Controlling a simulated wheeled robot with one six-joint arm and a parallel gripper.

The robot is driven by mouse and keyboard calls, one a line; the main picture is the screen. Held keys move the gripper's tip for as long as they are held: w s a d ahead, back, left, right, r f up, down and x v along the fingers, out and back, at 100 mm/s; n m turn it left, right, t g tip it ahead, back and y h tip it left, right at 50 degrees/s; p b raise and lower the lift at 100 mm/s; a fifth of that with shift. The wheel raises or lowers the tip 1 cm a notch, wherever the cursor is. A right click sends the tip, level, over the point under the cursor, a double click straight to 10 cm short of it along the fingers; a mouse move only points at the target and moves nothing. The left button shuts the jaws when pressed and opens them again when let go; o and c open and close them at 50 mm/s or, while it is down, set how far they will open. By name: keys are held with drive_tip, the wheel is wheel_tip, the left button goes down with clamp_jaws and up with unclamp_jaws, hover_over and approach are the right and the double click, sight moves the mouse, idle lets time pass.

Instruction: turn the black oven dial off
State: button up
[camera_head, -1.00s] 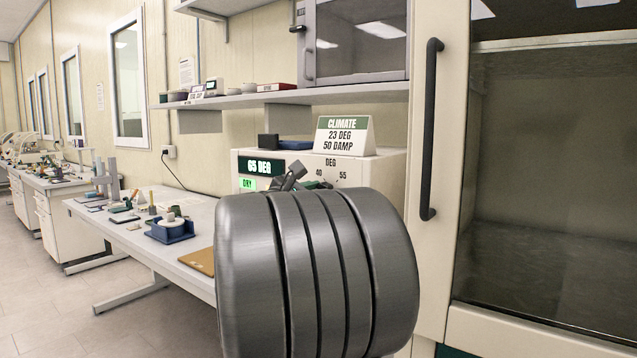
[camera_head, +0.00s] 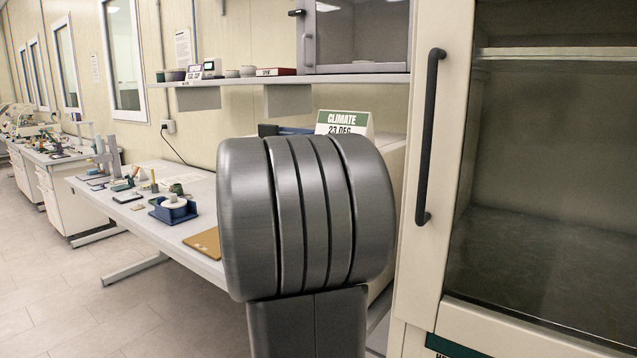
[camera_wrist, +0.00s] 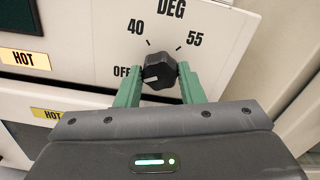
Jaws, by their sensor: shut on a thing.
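The black dial (camera_wrist: 160,71) is on the white front panel of the oven (camera_wrist: 95,45), in the wrist view. Marks around it read OFF at the lower left, 40 at the upper left and 55 at the upper right, under DEG. A pale line on the dial's face points left, roughly toward OFF. My gripper (camera_wrist: 162,84) is shut on the dial, one green finger on each side. In the head view, my grey arm hides the dial and most of the oven (camera_head: 393,165).
Yellow HOT labels (camera_wrist: 24,57) mark the oven front in the wrist view. A CLIMATE sign (camera_head: 343,121) stands on the oven. A tall glass-fronted cabinet (camera_head: 415,260) with a dark handle is close on the right. A bench (camera_head: 150,225) with small items extends left.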

drive_tip(key=shift+f+n, duration=0.15)
drive_tip(key=shift+n, duration=0.25)
drive_tip(key=o, duration=1)
drive_tip(key=v, duration=1.4)
drive_tip(key=x, duration=1.4)
